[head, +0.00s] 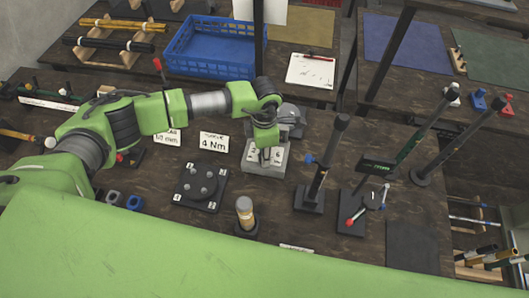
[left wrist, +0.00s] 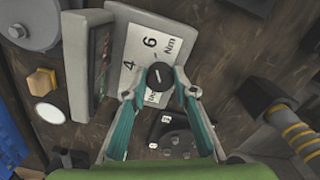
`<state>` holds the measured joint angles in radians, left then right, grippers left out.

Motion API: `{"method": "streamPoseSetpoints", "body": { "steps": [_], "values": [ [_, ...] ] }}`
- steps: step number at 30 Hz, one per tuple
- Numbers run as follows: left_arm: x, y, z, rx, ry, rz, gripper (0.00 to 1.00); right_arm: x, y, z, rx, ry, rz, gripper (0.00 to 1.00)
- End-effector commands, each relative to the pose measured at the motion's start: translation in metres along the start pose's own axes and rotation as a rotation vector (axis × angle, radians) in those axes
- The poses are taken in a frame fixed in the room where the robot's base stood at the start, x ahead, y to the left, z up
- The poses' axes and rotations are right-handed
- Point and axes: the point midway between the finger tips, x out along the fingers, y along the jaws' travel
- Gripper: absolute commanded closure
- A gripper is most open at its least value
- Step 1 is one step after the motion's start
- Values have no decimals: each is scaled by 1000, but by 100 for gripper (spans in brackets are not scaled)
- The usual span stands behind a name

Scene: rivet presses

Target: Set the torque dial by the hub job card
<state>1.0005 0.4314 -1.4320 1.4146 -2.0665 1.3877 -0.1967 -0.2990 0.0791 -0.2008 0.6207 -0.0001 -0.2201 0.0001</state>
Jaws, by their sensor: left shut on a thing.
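The torque dial is a black round knob (left wrist: 160,76) on a light grey plate (left wrist: 137,42) in the left wrist view. The plate bears a 4, a 6 and "Nm"; another mark near the left fingertip is partly covered. A pale line shows on the knob, but I cannot tell which number it points at. My left gripper (left wrist: 160,88) is shut on the knob, one fingertip on each side. In the head view the left gripper (head: 266,152) reaches down onto the grey dial box (head: 259,168). A white card (head: 213,142) left of it reads 4 Nm. My right gripper is not in view.
A blue crate (head: 211,48) and a clipboard (head: 310,70) lie behind. A dark mat (head: 412,246) is bare.

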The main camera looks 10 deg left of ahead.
Motion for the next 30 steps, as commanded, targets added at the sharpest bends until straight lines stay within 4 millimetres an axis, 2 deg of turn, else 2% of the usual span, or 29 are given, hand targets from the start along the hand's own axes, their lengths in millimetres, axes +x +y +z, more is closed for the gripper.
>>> {"method": "streamPoseSetpoints", "body": {
  "steps": [11, 30],
  "values": [
    [2, 1, 0, -190, -1, 1, 96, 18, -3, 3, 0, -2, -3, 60],
    [1, 2, 0, -771, -1, 2, 96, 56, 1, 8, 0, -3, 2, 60]
  ]
}}
